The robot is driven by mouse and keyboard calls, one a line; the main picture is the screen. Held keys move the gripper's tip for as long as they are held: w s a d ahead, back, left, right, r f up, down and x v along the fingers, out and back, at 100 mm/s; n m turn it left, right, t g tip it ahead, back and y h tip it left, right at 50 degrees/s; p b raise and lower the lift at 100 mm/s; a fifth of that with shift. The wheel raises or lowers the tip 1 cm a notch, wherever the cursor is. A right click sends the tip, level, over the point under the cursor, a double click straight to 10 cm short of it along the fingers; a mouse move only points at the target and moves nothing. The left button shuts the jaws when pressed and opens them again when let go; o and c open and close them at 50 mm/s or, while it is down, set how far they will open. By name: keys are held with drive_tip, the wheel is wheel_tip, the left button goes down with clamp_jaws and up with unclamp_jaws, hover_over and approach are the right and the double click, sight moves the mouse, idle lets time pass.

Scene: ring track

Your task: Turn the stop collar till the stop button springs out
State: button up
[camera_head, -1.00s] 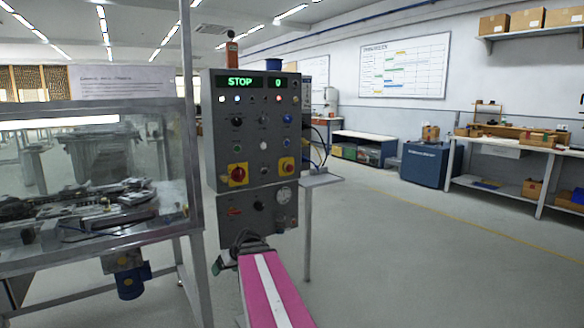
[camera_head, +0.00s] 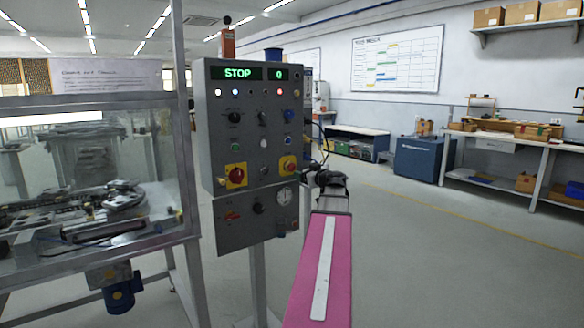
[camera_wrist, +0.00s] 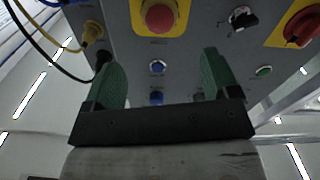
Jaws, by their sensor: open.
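A grey control panel (camera_head: 210,120) carries a red round stop button on a yellow plate (camera_head: 287,164) at its lower right. In the wrist view the stop button (camera_wrist: 159,15) is at the top middle, partly cut off, with a red collar-like rim around it. I cannot tell whether the button is in or out. My gripper (camera_wrist: 161,62) is open and empty, its two green fingers apart and below the button in that view. In the head view my gripper (camera_head: 325,178) is right of the panel's lower edge.
A red rotary switch (camera_head: 236,176) on a yellow plate sits left of the button. The green display (camera_head: 243,73) reads STOP and 0. Small knobs and lamps surround them. A glazed machine (camera_head: 85,170) stands close at left. The floor (camera_head: 430,260) at right is clear.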

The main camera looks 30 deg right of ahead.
sight(293, 167)
drive_tip(key=w, duration=1)
drive_tip(key=shift+w+a, duration=0.3)
drive_tip(key=shift+a, duration=0.1)
drive_tip(key=c, duration=0.9)
